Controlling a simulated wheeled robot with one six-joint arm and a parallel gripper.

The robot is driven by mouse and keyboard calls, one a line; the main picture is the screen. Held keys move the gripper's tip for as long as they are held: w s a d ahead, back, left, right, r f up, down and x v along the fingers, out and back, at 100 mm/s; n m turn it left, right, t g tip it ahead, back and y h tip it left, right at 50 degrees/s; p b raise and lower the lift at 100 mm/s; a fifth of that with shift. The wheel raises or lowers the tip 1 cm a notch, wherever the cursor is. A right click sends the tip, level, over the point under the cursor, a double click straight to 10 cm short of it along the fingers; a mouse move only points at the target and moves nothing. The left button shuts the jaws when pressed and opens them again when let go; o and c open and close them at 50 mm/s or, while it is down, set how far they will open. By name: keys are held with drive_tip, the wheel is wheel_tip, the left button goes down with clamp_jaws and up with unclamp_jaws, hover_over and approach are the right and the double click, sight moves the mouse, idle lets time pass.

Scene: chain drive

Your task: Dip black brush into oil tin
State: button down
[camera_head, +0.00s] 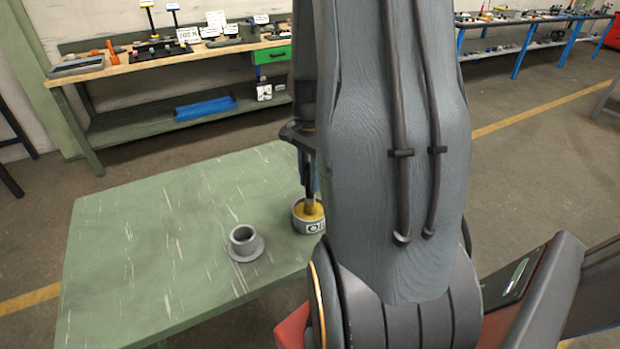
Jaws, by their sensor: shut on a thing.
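The oil tin (308,226) is a round, light tin with a dark label and a yellowish inside, standing on the green table right beside my arm. The black brush (309,203) points down, its lower end inside the tin's opening. My gripper (307,168) is above the tin and shut on the brush's upper part. My arm hides much of the gripper and the right side of the tin. I cannot tell how deep the bristles sit.
A grey flanged cup (244,243) stands on the green table (150,235), left of the tin. The table's left part is clear. A workbench (150,62) with tools and signs stands at the back, and another bench (520,22) is far right.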

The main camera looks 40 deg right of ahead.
sight(309, 163)
drive_tip(key=shift+r+p, duration=2.4)
drive_tip(key=shift+r, duration=0.85)
